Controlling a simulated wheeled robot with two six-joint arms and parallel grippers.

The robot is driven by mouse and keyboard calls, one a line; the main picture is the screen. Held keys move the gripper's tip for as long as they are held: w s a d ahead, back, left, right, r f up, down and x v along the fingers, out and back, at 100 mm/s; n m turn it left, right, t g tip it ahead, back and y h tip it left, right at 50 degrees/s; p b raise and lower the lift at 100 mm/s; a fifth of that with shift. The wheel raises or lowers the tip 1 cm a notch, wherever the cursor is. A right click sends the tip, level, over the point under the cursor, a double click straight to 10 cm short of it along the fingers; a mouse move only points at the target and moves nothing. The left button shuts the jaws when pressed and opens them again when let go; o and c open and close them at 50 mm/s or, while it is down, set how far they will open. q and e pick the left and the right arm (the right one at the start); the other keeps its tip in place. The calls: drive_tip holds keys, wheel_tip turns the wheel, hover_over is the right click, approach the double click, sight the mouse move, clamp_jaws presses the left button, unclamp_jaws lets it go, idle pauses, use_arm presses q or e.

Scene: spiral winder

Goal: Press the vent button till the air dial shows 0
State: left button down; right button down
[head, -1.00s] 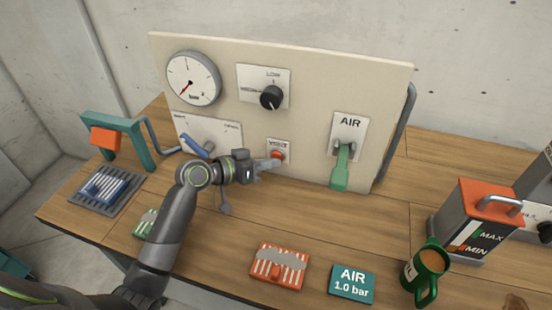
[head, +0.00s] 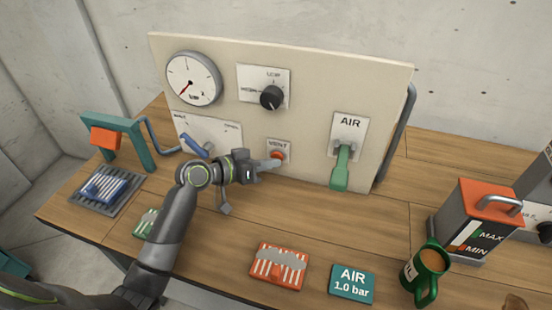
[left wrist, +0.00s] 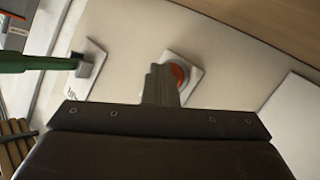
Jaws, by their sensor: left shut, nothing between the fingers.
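The vent button (head: 277,156) is a round orange-red button on a small white plate marked VENT, low on the cream panel. It also shows in the left wrist view (left wrist: 178,76). My left gripper (head: 277,163) is shut and empty, its fingertips at the lower part of the button. The fingers partly cover the button, and I cannot tell whether it is pressed in. The air dial (head: 193,79) is a round white gauge at the panel's upper left. Its red needle points to the lower left. Its numbers are too small to read. My right gripper is not in view.
A green AIR lever (head: 342,166) hangs down right of the button. A black knob (head: 271,97) sits above, and a blue-handled lever (head: 196,145) is to the left.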

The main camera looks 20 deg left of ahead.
use_arm(q)
drive_tip(key=shift+s, duration=0.8)
drive_tip(key=shift+p, duration=0.3)
drive_tip(key=shift+s, duration=0.3)
drive_tip(key=shift+s+a+p, duration=0.1)
drive_tip(key=shift+s+p, duration=0.45)
drive_tip(key=shift+s, duration=1.65)
